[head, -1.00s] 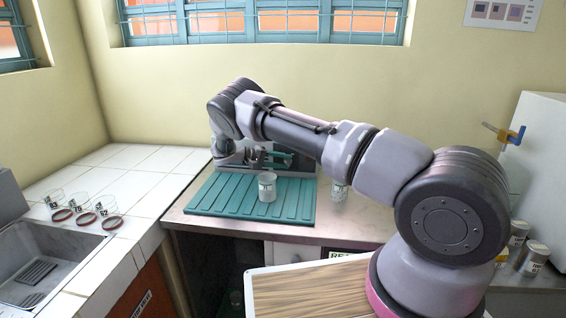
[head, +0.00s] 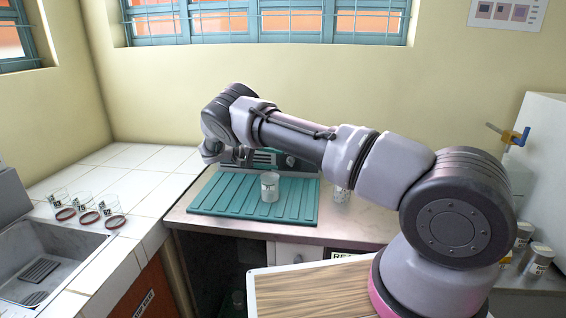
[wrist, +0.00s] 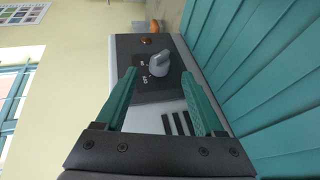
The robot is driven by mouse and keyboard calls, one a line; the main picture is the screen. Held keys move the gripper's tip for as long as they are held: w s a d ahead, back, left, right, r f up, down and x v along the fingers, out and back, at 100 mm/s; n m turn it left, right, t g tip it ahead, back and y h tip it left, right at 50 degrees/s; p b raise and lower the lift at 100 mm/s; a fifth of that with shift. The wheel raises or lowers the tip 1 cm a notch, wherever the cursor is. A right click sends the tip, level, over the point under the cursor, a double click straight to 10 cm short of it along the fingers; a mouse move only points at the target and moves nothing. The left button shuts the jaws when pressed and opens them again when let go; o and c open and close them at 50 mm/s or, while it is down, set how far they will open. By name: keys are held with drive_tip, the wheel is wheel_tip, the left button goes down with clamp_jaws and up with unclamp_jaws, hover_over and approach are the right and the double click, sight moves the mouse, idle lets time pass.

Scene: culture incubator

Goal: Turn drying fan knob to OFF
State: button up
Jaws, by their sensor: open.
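The drying fan knob (wrist: 159,65) is grey and sits on a dark panel (wrist: 150,92) of the fan unit in the wrist view. Small white markings are printed beside it, including what looks like OFF; the knob's exact setting is hard to read. My gripper (wrist: 160,73) is open, with its teal fingers on either side of the knob in the picture and nothing between them. I cannot tell if a finger touches the knob. In the head view the fan unit (head: 270,159) stands behind the teal ridged rack, partly hidden by my arm.
A teal ridged rack (head: 225,197) lies before the unit, with a white-labelled jar (head: 269,187) on it. Another jar (head: 341,192) stands right of it. Several glass dishes stand by the sink (head: 45,262). An orange object (wrist: 155,27) is beyond the panel.

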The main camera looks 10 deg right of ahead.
drive_tip(key=shift+v, duration=2.75)
drive_tip(key=s+d+r+m+g+y, duration=0.25)
drive_tip(key=d+r+y, duration=0.35)
drive_tip(key=d+r, duration=0.7)
drive_tip(key=s+d+r+y, duration=0.2)
drive_tip(key=s+r+y, duration=0.15)
drive_tip(key=r, duration=0.35)
drive_tip(key=s+d+r+y, duration=0.2)
drive_tip(key=s+d+r, duration=0.1)
drive_tip(key=s+r, duration=0.25)
drive_tip(key=s+d+r+m+t+y, duration=0.1)
drive_tip(key=s+r+t+y, duration=0.1)
drive_tip(key=s+r, duration=0.45)
drive_tip(key=s+d+r+t+y, duration=0.15)
drive_tip(key=s+r, duration=0.25)
drive_tip(key=s, duration=0.5)
drive_tip(key=s+a+m+t+y, duration=0.1)
drive_tip(key=s+t, duration=0.3)
drive_tip(key=s, duration=0.9)
drive_tip(key=shift+a+f+t+y, duration=0.2)
drive_tip(key=shift+a+t+y, duration=0.15)
drive_tip(key=shift+a, duration=0.25)
drive_tip(key=shift+s, duration=0.1)
